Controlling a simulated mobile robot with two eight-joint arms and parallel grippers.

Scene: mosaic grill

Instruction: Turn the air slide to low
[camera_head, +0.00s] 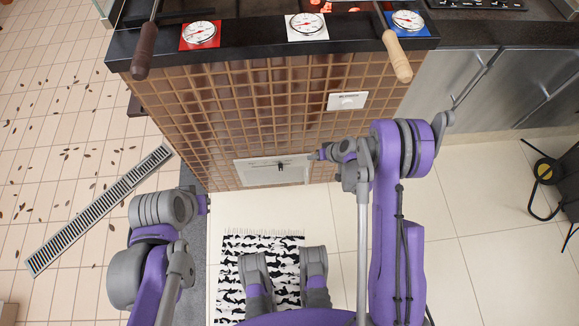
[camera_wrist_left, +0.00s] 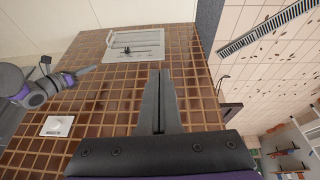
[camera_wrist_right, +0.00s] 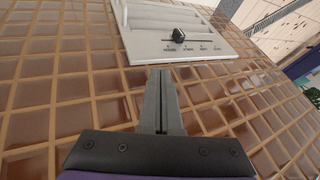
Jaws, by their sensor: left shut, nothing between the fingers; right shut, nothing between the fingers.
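The air slide is a pale panel (camera_head: 260,180) low on the tiled grill front, with a black slider knob (camera_head: 281,165). In the right wrist view the knob (camera_wrist_right: 178,36) sits toward the left part of its slot, above small labels too blurred to read. My right gripper (camera_head: 313,155) is shut and empty, beside the panel's right edge in the head view. Its tips lie just below the panel (camera_wrist_right: 190,52) in its own wrist view, apart from the knob. My left gripper (camera_head: 207,204) is shut and empty, left of the panel; its wrist view also shows the knob (camera_wrist_left: 127,50).
A small white dial plate (camera_head: 348,101) is higher on the tiled front. Gauges with red (camera_head: 200,35), white (camera_head: 307,26) and blue (camera_head: 408,22) plates line the dark counter edge. Wooden handles (camera_head: 397,57) overhang it. A black-and-white rug (camera_head: 232,247) lies on the floor.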

